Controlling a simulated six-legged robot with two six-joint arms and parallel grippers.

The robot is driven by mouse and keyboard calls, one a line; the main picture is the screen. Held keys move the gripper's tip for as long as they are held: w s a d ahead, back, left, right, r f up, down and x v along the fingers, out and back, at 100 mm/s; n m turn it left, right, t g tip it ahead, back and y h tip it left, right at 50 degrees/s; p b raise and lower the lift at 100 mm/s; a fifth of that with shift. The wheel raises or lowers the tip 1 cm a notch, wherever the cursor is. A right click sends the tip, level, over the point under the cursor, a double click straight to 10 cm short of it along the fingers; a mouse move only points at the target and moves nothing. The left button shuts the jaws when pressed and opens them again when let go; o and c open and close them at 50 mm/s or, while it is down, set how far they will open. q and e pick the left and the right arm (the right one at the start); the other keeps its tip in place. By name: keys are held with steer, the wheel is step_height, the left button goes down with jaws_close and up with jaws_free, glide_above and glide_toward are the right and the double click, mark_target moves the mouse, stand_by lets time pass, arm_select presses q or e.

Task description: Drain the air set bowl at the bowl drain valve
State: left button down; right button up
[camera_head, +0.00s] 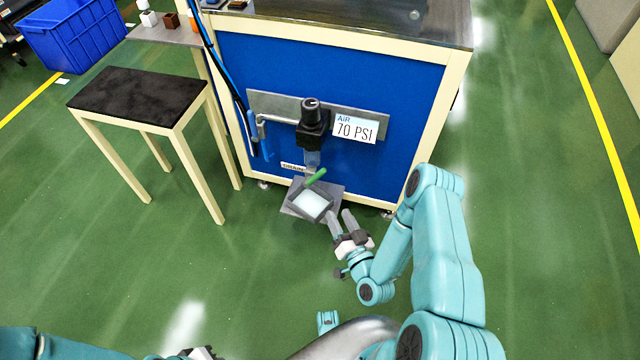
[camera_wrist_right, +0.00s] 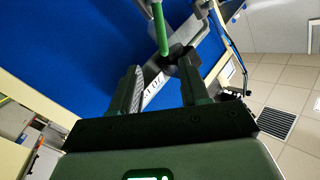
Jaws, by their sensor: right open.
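The air set (camera_head: 312,122) is a black regulator with a knob on top, mounted on a grey plate on the blue cabinet. Its clear bowl (camera_head: 312,158) hangs below. A green lever (camera_head: 316,178), apparently the bowl drain valve, sits under the bowl; a green bar also shows in the right wrist view (camera_wrist_right: 160,30). A grey tray with a pale inside (camera_head: 296,207) lies below the valve. My right gripper (camera_head: 341,217) is open and empty, just below and right of the valve, apart from it. In the wrist view its fingers (camera_wrist_right: 160,85) stand either side of empty space. My left gripper (camera_head: 198,353) is barely visible at the bottom edge.
A sign reading "AIR 70 PSI" (camera_head: 356,127) is beside the regulator. A small black-topped table (camera_head: 135,97) stands left of the cabinet, and a blue bin (camera_head: 75,40) is at the far left. The green floor in front is clear.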

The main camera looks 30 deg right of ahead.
mark_target(319, 175)
steer(key=b+x, duration=0.2)
steer(key=x, duration=1.3)
steer(key=shift+a+r, duration=0.15)
steer(key=shift+w, duration=0.45)
steer(key=shift+c, duration=0.3)
jaws_close()
